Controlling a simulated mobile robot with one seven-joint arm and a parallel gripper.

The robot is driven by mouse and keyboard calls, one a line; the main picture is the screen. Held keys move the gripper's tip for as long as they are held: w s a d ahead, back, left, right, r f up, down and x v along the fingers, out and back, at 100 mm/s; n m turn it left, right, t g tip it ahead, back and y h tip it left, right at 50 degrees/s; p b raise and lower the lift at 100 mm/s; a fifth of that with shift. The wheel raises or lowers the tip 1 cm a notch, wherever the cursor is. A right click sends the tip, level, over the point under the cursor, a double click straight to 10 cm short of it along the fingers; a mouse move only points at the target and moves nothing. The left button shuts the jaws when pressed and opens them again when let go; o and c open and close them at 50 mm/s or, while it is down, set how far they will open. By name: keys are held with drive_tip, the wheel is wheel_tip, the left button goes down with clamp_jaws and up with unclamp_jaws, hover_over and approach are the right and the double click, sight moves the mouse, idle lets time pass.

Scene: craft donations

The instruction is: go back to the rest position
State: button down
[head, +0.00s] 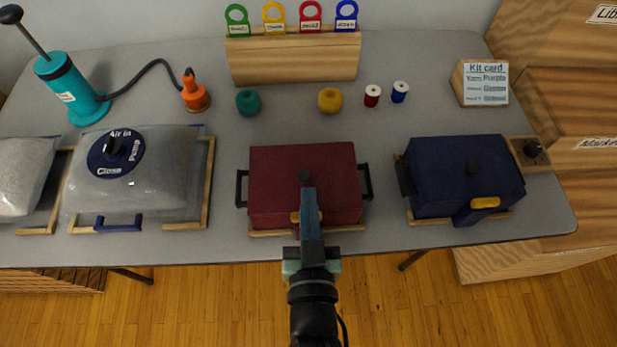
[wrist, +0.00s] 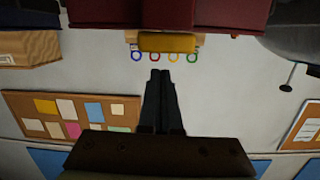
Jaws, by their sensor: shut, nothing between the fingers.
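My gripper (head: 309,192) is in front of and over the front part of the red box (head: 275,180) in the head view. In the wrist view my gripper's fingers (wrist: 160,75) are together with nothing between them, pointing toward the wall. The red box also shows at the top of the wrist view (wrist: 228,14), with its yellow latch (wrist: 166,42). In the head view the box's lid is down, and my arm hides part of its front. I cannot tell whether the gripper touches the box.
A navy box (head: 465,165) stands right, a clear bag (head: 170,180) with a pump cap left. Behind are a teal pump (head: 85,98), yarn balls, spools (head: 372,96), a wooden rack (head: 295,58) with tags and a kit card (head: 485,85). Wooden crates (head: 590,200) stand right.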

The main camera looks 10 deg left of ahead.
drive_tip(key=s+d+f, duration=0.1)
drive_tip(key=s+f, duration=0.1)
drive_tip(key=s, duration=0.3)
drive_tip(key=w+a+r+t+p, duration=0.15)
drive_tip(key=w+r, duration=0.25)
drive_tip(key=r, duration=0.8)
drive_tip(key=w+d+r+t+p, duration=0.1)
drive_tip(key=w+r+t+p, duration=0.3)
drive_tip(key=r, duration=0.8)
drive_tip(key=w+a+r+p, duration=0.1)
drive_tip(key=w+r, duration=0.4)
drive_tip(key=r, duration=0.6)
drive_tip(key=s+d+r+t+h+p, duration=0.1)
drive_tip(key=s+d+r+t, duration=0.1)
drive_tip(key=r, duration=0.8)
drive_tip(key=s+d+r+m+t+h+p, duration=0.1)
drive_tip(key=s+d+r+t+p, duration=0.1)
drive_tip(key=r, duration=0.9)
drive_tip(key=s+d+r+m+t+h+p, duration=0.1)
drive_tip(key=s+d+r+t+h, duration=0.1)
drive_tip(key=r, duration=0.8)
drive_tip(key=shift+s+r, duration=0.15)
drive_tip(key=shift+s, duration=0.15)
